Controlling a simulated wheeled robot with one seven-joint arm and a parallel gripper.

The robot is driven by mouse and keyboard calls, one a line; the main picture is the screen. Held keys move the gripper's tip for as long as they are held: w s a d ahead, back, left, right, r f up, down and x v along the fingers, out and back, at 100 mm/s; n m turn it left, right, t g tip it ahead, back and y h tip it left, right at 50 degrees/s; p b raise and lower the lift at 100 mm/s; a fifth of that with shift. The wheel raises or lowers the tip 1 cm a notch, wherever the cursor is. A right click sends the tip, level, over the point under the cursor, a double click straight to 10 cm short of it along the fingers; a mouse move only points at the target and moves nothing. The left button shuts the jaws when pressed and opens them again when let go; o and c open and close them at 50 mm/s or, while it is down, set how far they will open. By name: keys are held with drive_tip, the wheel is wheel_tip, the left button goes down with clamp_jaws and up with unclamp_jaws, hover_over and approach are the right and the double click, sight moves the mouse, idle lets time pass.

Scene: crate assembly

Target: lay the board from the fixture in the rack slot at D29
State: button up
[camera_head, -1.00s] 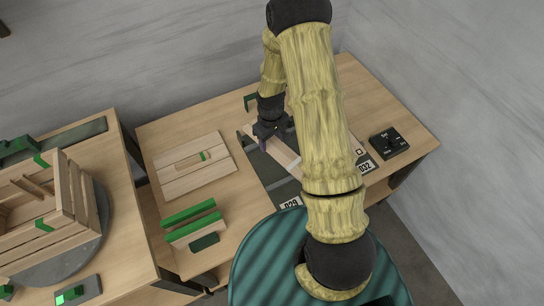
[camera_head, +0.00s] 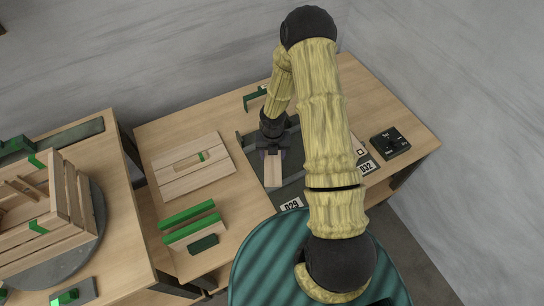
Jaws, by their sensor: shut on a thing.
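My gripper (camera_head: 272,150) is over the dark rack in the middle of the right table. It is shut on a light wooden board (camera_head: 273,175), which lies lengthwise toward the D29 label (camera_head: 292,204) at the rack's near edge. The board is low over the rack (camera_head: 290,188); I cannot tell whether it touches the slot floor. My arm hides much of the rack's right side. The D32 label (camera_head: 366,167) shows to the right of my arm.
A slatted wooden panel (camera_head: 215,183) lies to the left of the rack. A green-edged holder (camera_head: 188,214) stands in front of it. A black control box (camera_head: 390,143) sits at the right. A wooden crate (camera_head: 75,225) stands on the left table.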

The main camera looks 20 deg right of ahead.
drive_tip(key=n, duration=0.2)
drive_tip(key=f+n, duration=0.1)
drive_tip(key=n, duration=0.2)
drive_tip(key=shift+a+f+n, duration=0.15)
drive_tip(key=shift+f+n, duration=0.15)
wheel_tip(320, 180, down, 5)
drive_tip(key=b, duration=0.5)
drive_tip(key=shift+r, duration=0.15)
drive_tip(key=shift+f+b, duration=0.6)
drive_tip(key=shift+f, duration=0.3)
drive_tip(key=shift+r+p, duration=0.1)
drive_tip(key=shift+p, duration=0.4)
drive_tip(key=shift+f, duration=0.25)
idle(0.6)
drive_tip(key=o, duration=1.1)
